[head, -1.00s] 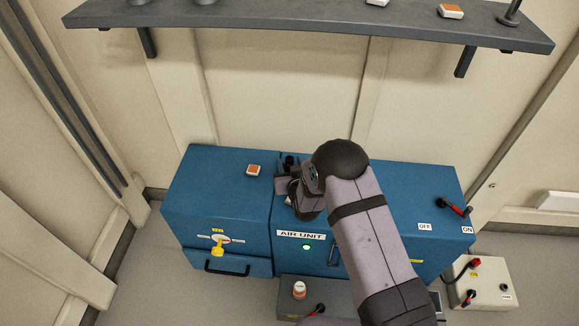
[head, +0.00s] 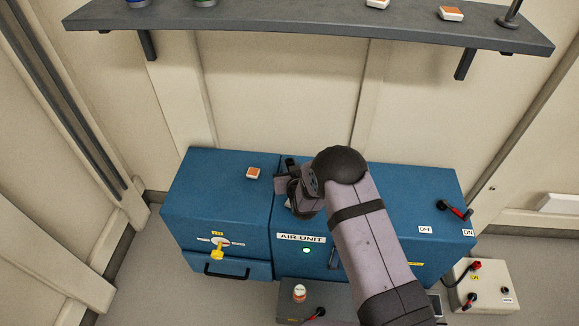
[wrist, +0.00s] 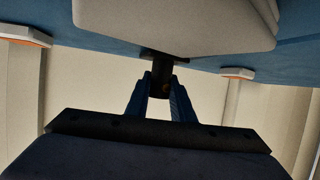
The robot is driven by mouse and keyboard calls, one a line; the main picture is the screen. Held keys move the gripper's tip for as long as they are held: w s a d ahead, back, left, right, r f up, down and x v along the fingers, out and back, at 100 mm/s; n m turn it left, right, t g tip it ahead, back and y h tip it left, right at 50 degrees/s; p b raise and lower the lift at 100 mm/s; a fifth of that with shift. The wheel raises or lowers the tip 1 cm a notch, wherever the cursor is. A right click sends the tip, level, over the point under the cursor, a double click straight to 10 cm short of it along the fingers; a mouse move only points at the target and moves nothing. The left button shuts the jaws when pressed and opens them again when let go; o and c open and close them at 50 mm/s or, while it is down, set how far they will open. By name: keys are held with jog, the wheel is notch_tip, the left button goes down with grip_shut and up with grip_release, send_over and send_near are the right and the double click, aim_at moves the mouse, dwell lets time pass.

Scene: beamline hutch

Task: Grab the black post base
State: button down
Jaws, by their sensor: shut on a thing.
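The black post base (wrist: 161,72) shows in the wrist view as a short dark upright piece between the tips of my blue fingers. My gripper (wrist: 160,88) is shut on it. A pale, flat block (wrist: 175,22) fills the top of that view, close to the dark piece; I cannot tell whether they touch. In the head view my gripper (head: 290,175) is over the top of the blue air unit, left of my dark wrist joint. There my arm hides most of the post base.
A small white box with an orange top (head: 253,173) lies on the blue cabinet (head: 205,190), left of my gripper. A red-handled switch (head: 455,208) stands on the right of the unit. A grey shelf (head: 310,28) with several small items hangs above.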

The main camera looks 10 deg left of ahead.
aim_at(289, 161)
notch_tip(289, 161, up, 10)
jog(key=shift+r+p, duration=0.1)
jog(key=shift+p, duration=0.55)
